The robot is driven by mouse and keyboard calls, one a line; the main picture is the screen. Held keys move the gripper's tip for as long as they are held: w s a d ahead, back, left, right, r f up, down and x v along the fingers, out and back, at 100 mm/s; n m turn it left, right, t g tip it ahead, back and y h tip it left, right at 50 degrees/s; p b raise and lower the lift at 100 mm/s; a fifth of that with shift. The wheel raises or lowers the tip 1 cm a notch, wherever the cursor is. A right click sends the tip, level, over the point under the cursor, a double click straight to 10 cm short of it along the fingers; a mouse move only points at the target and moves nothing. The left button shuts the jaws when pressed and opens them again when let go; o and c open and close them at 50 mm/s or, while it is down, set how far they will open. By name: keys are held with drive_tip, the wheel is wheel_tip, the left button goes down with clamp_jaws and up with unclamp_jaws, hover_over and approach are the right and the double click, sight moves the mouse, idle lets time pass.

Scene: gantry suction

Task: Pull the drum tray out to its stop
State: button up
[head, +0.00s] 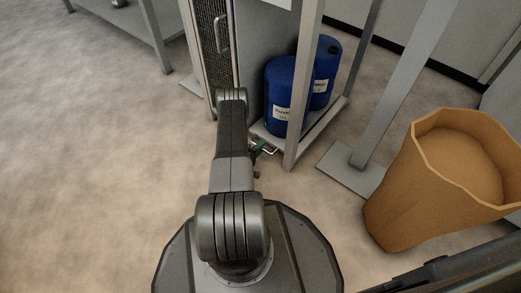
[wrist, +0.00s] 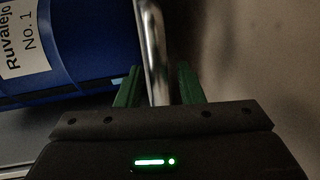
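Two blue drums with white labels, a front one (head: 279,92) and a rear one (head: 325,75), stand on the low grey drum tray (head: 318,123) inside a metal frame. A bright metal bar handle (wrist: 155,45) runs between the green fingers of my gripper (wrist: 158,88) in the wrist view. The fingers are open, with a gap on each side of the bar. In the head view my gripper (head: 261,146) is low at the tray's front, partly hidden by my arm. The labelled drum (wrist: 75,50) is close by at left in the wrist view.
A frame post (head: 304,90) stands just right of my gripper. A tall mesh-fronted cabinet (head: 215,50) is at the left of the frame. A large orange-brown sack (head: 410,195) and a post with a floor plate (head: 350,170) are at the right.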

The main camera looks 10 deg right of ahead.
drive_tip(key=shift+w+d, duration=0.1)
drive_tip(key=shift+d, duration=0.05)
drive_tip(key=shift+c, duration=0.2)
clamp_jaws()
